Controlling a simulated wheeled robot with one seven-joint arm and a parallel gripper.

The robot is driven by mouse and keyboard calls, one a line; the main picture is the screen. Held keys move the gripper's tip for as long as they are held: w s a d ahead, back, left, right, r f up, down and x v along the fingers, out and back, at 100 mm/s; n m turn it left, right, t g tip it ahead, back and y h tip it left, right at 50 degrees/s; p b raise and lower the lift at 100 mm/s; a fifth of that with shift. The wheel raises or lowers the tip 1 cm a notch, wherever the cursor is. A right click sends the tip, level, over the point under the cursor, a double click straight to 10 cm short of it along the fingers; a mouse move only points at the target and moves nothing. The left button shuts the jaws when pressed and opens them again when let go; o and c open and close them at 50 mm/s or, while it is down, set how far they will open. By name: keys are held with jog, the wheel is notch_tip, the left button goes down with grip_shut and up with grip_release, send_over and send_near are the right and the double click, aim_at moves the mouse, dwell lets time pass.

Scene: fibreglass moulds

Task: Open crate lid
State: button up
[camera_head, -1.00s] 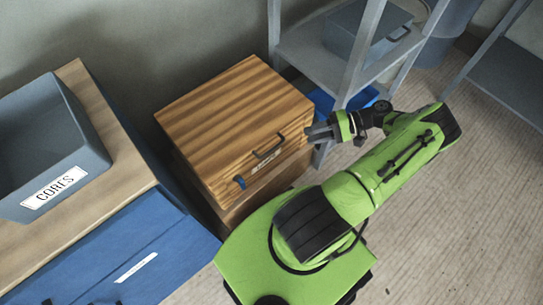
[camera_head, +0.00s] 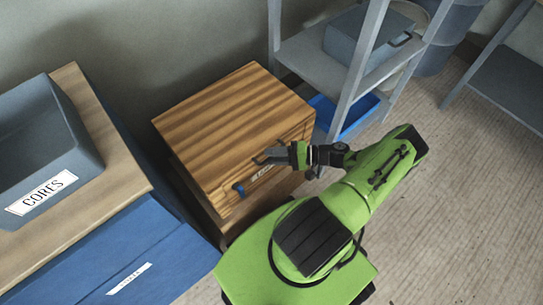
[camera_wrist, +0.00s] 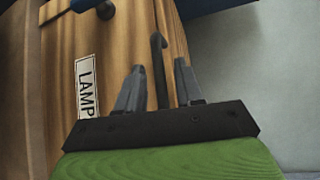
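The wooden crate (camera_head: 232,135) has a striped lid that lies flat and shut on top. On its front are a dark bar handle (camera_wrist: 158,55), a white label (camera_wrist: 88,87) that reads "LAMP" and a blue latch (camera_head: 239,189) left of it. My gripper (camera_head: 263,157) is at the crate's front and hides most of the handle in the head view. In the wrist view my gripper (camera_wrist: 159,72) is open, with one finger on each side of the handle. A gap shows between the handle and each finger.
A grey bin (camera_head: 45,150) labelled "CORES" stands on a wood-topped blue cabinet (camera_head: 125,255) at the left. A grey shelf rack (camera_head: 310,55) stands close behind the crate to the right, with a blue tray (camera_head: 350,118) low down. The floor at the right is clear.

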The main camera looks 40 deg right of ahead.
jog(key=shift+w+a+f, duration=0.1)
jog(key=shift+w+a, duration=0.25)
grip_shut()
